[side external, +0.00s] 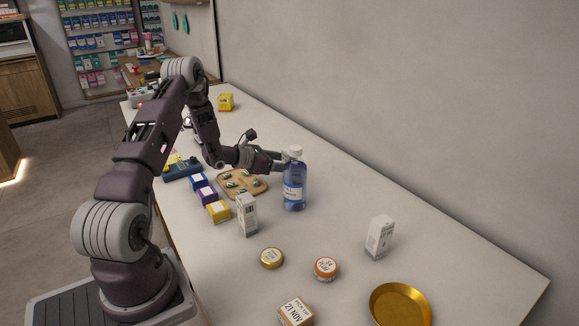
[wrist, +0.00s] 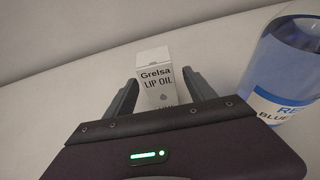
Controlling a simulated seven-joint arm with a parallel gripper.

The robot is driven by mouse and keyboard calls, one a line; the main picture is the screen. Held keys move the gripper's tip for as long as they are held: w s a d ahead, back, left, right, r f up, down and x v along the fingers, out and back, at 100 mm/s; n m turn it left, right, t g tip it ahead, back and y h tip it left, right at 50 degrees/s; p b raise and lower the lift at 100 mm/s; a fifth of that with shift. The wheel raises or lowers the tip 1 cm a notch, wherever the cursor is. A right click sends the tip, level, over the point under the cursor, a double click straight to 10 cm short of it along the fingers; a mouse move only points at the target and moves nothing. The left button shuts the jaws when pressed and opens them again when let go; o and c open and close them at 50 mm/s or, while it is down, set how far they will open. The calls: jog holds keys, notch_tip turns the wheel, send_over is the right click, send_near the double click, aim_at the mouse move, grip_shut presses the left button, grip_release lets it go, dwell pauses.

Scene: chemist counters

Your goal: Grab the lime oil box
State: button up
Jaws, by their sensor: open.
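My gripper (side external: 282,160) is open and empty, beside the upper part of a blue bottle. Its open fingers also show in the wrist view (wrist: 160,92). No box reading "lime oil" is legible.
The blue bottle (side external: 294,182) with a white cap stands close to my gripper, at the right in the wrist view (wrist: 288,65). Another white box (side external: 247,215), two round tins, a gold dish (side external: 400,305) and a wooden tray (side external: 255,190) are on the counter. A wall runs behind.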

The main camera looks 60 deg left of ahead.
grip_shut()
jog(key=shift+w+r, duration=0.1)
